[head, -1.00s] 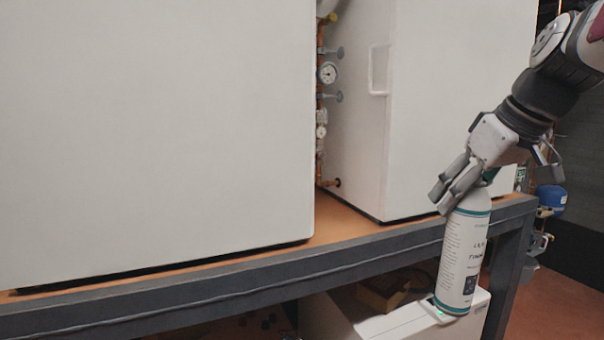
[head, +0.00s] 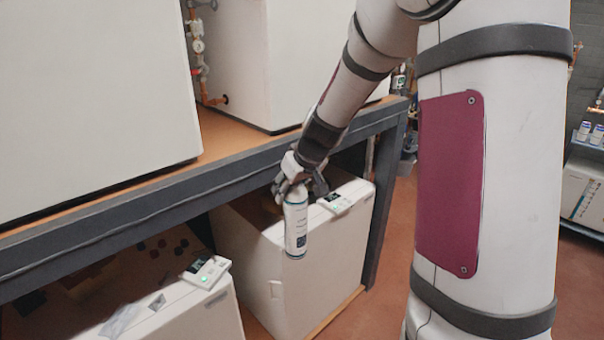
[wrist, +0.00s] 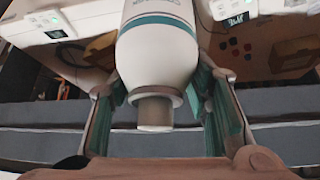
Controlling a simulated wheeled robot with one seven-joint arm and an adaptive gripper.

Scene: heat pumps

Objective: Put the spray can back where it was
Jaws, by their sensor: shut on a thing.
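The spray can (head: 296,228) is white with a teal band and dark print. In the head view it hangs upright below my gripper (head: 296,190), in front of the lower white unit on the right. My gripper is shut on its upper part. In the wrist view the can (wrist: 158,55) lies between the two fingers, with its grey-brown cap toward the palm. The fingers of my gripper (wrist: 160,100) show teal pads on both sides of the can. The can's far end is out of the wrist view.
A grey-framed bench (head: 150,185) carries large white cabinets (head: 90,90). Lower white units (head: 270,290) with small control panels stand beneath it. Cans (head: 590,132) stand on a blue shelf (head: 586,145) at the far right. Open red-brown floor (head: 385,290) lies right of the bench.

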